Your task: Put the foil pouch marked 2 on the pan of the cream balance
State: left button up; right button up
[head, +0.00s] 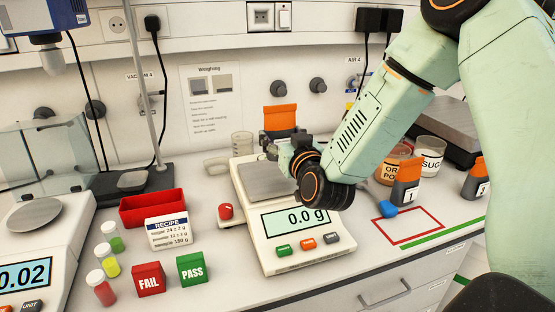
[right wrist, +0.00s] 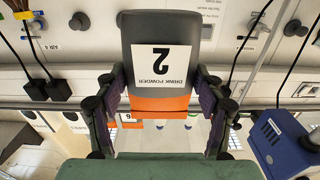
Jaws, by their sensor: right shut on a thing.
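The foil pouch marked 2 (head: 280,118) has an orange top, and in the right wrist view it shows dark grey with a white "DRINK POWDER 2" label (right wrist: 162,68). My right gripper (head: 284,136) is shut on it and holds it upright behind and above the cream balance. It also shows in the right wrist view with a finger on each side of the pouch (right wrist: 163,84). The cream balance (head: 318,250) reads 0.0 g. Its grey pan (head: 262,182) looks bare, though my gripper hides its right part. My left gripper is not in view.
A beaker (head: 242,144) stands behind the balance. A red tray (head: 140,217), recipe card (head: 170,232), vials and FAIL (head: 149,279) and PASS (head: 191,270) blocks stand left. Two orange-topped pouches (head: 406,190) (head: 479,182) and jars (head: 430,157) stand right. A red-outlined area (head: 410,226) is empty.

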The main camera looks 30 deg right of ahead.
jog(key=shift+f, duration=0.35)
jog(key=shift+a+f, duration=0.15)
jog(key=shift+a, duration=0.05)
jog(key=f, duration=0.2)
jog(key=shift+a+f+b, duration=0.35)
jog(key=shift+f+b, duration=0.05)
jog(key=shift+w+d+f, duration=0.1)
jog(key=shift+d+f, duration=0.15)
jog(key=shift+d, duration=0.1)
jog(key=shift+a, duration=0.3)
jog(key=o, duration=1)
jog(key=shift+f, duration=0.1)
jog(key=shift+c, duration=0.2)
jog(key=o, duration=0.4)
jog(key=shift+d, duration=0.1)
